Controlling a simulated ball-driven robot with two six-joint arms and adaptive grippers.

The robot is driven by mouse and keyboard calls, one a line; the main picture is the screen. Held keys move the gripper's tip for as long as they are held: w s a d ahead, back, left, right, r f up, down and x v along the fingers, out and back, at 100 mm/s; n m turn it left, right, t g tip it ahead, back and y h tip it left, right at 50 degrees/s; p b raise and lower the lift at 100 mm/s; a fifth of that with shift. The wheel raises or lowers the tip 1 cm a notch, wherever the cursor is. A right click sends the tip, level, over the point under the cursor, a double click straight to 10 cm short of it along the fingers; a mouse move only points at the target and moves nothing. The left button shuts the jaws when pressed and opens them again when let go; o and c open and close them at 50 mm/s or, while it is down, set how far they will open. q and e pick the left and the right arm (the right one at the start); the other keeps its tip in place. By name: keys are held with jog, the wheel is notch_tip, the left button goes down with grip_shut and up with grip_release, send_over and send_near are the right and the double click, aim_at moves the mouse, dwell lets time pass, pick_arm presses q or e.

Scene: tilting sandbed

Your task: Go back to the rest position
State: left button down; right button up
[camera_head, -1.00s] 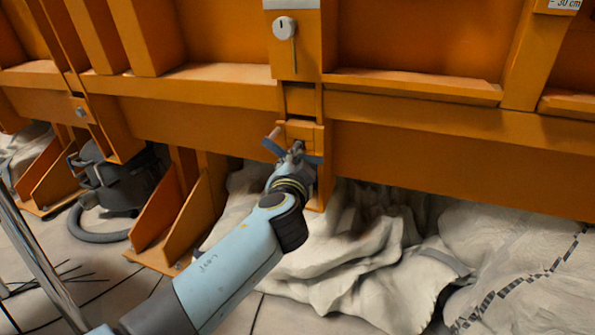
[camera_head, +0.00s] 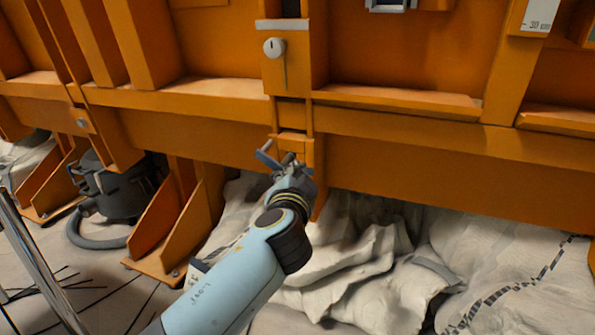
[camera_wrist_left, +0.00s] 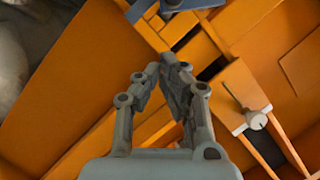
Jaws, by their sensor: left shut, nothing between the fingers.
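My left arm reaches up from the bottom of the head view. Its gripper (camera_head: 280,163) is in front of the lower edge of the orange sandbed (camera_head: 400,155), below a latch column. A blue-grey lever (camera_head: 267,155) shows right by the fingertips; I cannot tell whether they touch. In the left wrist view the gripper's grey fingers (camera_wrist_left: 172,75) are together with nothing held, and a blue-grey piece (camera_wrist_left: 190,4) lies beyond them. My right gripper is not in view.
A round pale knob (camera_head: 274,48) is on the orange column above the gripper. Pale crumpled sacks (camera_head: 375,265) lie under the sandbed. Orange brackets (camera_head: 180,225) and a dark machine with a hose (camera_head: 115,185) stand at the left.

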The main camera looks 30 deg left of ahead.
pick_arm(q)
jog(key=shift+r+v, duration=0.2)
jog(key=shift+v, duration=2.95)
jog(key=s+f+g+h+p, duration=0.25)
jog(key=s+f, duration=0.35)
jog(key=f, duration=0.4)
jog(key=s+f+g+h+p, duration=0.1)
jog(key=s+f+g, duration=0.2)
jog(key=s+f, duration=0.55)
jog(key=s+f+g+h+p, duration=0.2)
jog(key=s+f, duration=0.2)
jog(key=f, duration=0.9)
jog(key=s+f+n+g+h, duration=0.1)
jog(key=s+f+g, duration=0.2)
jog(key=s, duration=1.2)
jog(key=s+f+n+g+p, duration=0.1)
jog(key=s+f+g, duration=0.2)
jog(key=s+f, duration=0.6)
jog(key=s, duration=0.7)
jog(key=shift+s+a+n+g+h, duration=0.15)
jog(key=shift+a+n+g+h, duration=0.2)
jog(key=shift+n, duration=0.05)
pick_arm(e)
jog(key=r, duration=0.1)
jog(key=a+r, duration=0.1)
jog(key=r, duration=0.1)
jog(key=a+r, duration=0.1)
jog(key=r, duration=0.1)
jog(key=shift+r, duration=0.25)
